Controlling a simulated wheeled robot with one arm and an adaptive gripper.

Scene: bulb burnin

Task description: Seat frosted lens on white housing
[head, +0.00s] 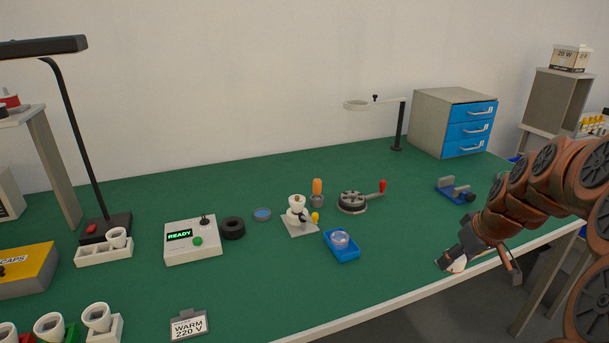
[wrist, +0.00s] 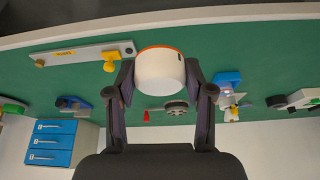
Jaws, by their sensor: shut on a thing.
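My gripper (head: 452,259) is over the table's front edge at the right in the head view. In the wrist view its fingers (wrist: 160,80) are shut on the sides of a white round body with an orange rim and a small dark slot, apparently the white housing (wrist: 160,70). Only a small white part of it shows in the head view (head: 458,265). A pale translucent dome, apparently the frosted lens (head: 340,238), sits in a blue tray (head: 346,256) left of my gripper. The dome is apart from the housing.
A press-like stand (head: 299,222) and a round fixture with a red-knobbed handle (head: 352,203) stand behind the tray. A blue vise (head: 455,191) is at the right. A grey bar with yellow knobs (wrist: 85,54) shows in the wrist view. Green table lies clear between tray and gripper.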

